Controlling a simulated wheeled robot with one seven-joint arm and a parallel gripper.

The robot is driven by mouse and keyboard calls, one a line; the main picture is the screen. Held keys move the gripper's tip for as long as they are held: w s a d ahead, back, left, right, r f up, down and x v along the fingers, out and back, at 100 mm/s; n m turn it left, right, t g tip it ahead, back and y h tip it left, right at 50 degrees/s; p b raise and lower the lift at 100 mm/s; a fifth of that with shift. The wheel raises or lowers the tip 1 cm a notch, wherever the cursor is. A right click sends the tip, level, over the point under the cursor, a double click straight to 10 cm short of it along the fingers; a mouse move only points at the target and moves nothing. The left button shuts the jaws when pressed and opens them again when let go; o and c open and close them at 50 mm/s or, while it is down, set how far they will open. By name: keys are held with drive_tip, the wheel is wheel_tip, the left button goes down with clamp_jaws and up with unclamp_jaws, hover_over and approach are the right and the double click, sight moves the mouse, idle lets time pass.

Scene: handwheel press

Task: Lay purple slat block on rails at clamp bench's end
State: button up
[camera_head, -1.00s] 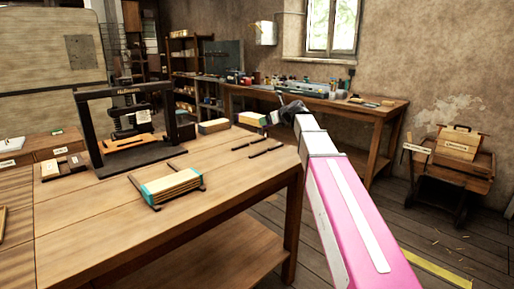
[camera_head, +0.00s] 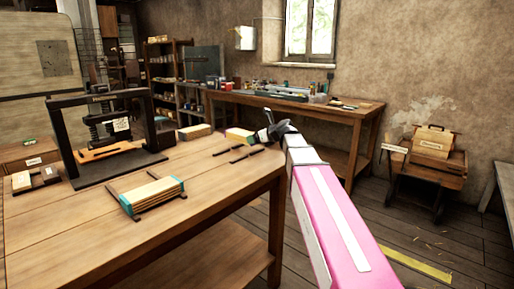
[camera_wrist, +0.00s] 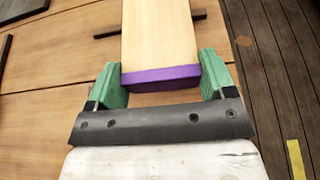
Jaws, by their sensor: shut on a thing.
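The purple slat block (camera_wrist: 159,40) is a pale wooden block with a purple band at its near end. My gripper (camera_wrist: 160,78) is shut on that end, with a green finger on each side. In the head view, the block (camera_head: 237,134) sticks out leftward from my gripper (camera_head: 255,137), above the bench's right end. Two short dark rails (camera_head: 250,155) lie on the clamp bench (camera_head: 215,190) just in front of and below it. In the wrist view, a dark rail (camera_wrist: 108,32) crosses beneath the block and is partly hidden by it. Whether block and rail touch, I cannot tell.
A teal-ended slat block (camera_head: 152,194) lies on dark bars nearer on the bench. Another wooden block (camera_head: 195,132) lies at the back edge. A black press (camera_head: 108,135) stands at the left. Bare bench top is clear in front of the rails.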

drive_tip(key=shift+s+f, duration=0.1)
drive_tip(key=shift+f, duration=1.95)
drive_tip(key=o, duration=1.1)
drive_tip(key=shift+d, duration=0.15)
drive_tip(key=v, duration=1.1)
drive_tip(key=shift+s+d+r, duration=0.2)
drive_tip(key=shift+s+d, duration=0.05)
drive_tip(key=shift+s, duration=0.05)
